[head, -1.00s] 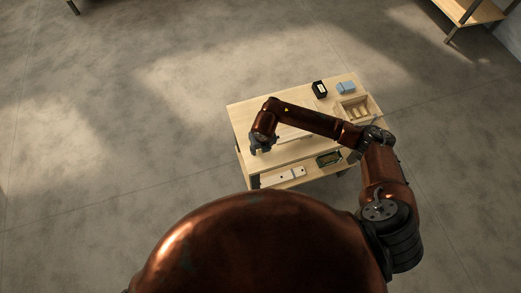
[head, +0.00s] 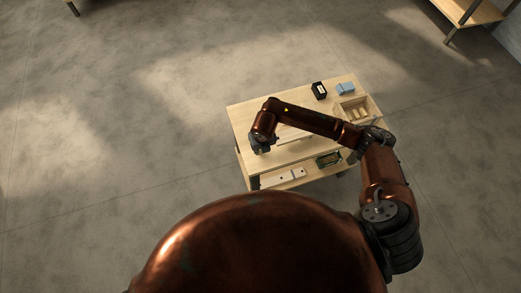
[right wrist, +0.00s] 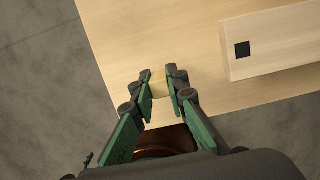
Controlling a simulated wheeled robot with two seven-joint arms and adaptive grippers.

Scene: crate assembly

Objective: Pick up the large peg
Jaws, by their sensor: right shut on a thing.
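The large peg (right wrist: 159,84) is a pale yellow wooden piece between the fingertips of my right gripper (right wrist: 160,88) in the right wrist view. The gripper is shut on it, with a green-faced finger on each side. Much of the peg is hidden by the fingers. I cannot tell whether it touches the table top. In the head view my right gripper (head: 261,149) is over the front left part of the wooden table (head: 247,115). The peg cannot be made out there. My left gripper is in neither view.
A pale wooden board with a square dark hole (right wrist: 285,43) lies right of the gripper. A wooden crate (head: 371,103), a blue object (head: 346,88) and a black box (head: 319,90) stand at the table's back right. A lower shelf holds white parts (head: 283,176) and a dark tray (head: 328,159).

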